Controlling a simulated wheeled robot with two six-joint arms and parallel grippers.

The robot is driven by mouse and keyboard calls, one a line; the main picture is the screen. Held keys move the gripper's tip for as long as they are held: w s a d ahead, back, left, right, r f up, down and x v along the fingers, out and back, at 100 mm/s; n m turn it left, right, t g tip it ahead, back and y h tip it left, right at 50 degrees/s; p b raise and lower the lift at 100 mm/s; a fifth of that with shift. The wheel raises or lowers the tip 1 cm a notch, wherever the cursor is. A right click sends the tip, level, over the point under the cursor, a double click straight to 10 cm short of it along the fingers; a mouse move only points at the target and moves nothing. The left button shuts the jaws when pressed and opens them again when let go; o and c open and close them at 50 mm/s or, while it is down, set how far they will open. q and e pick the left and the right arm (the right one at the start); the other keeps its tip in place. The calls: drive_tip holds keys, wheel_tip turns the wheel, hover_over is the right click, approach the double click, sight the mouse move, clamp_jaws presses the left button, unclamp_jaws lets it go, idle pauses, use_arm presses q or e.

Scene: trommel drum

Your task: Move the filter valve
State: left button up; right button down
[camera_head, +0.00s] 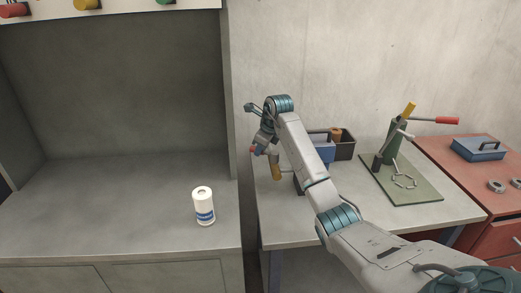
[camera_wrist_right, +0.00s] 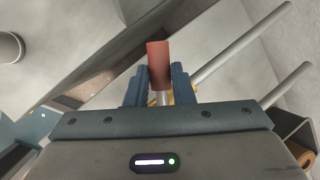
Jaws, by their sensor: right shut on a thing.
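My right gripper (camera_head: 262,146) is over the left end of the grey workbench, near its back. In the right wrist view its blue fingers (camera_wrist_right: 157,86) are shut on a red-ended piece (camera_wrist_right: 158,62) with a thin metal shaft. The red end also shows at the gripper in the head view (camera_head: 253,150). A yellow-brown part (camera_head: 276,172) hangs just below the gripper; I cannot tell if it belongs to the held piece. I cannot tell for certain which thing is the filter valve. My left gripper is not in view.
A white canister with a blue band (camera_head: 203,206) stands on the cabinet shelf (camera_head: 110,215). A dark open box (camera_head: 346,149) sits behind my arm. A green device with a red handle (camera_head: 391,148) stands on a mat (camera_head: 425,194). A blue box (camera_head: 478,148) lies on the red cabinet.

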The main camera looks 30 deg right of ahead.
drive_tip(key=shift+w+d+r+m+h, duration=0.2)
drive_tip(key=shift+d+m+h, duration=0.1)
drive_tip(key=shift+m, duration=0.5)
drive_tip(key=shift+d+m+p, duration=0.15)
drive_tip(key=shift+m+p, duration=0.15)
drive_tip(key=shift+p, duration=0.15)
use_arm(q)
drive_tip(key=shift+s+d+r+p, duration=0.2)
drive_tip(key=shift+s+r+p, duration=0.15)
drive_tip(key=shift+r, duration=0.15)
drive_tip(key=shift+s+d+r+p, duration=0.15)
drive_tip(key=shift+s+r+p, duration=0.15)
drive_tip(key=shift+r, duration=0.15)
use_arm(e)
drive_tip(key=shift+w+d+f+m+h, duration=0.15)
drive_tip(key=shift+d+m+h, duration=0.3)
drive_tip(key=shift+m, duration=0.45)
drive_tip(key=c, duration=1.3)
unclamp_jaws()
drive_tip(key=shift+o, duration=0.2)
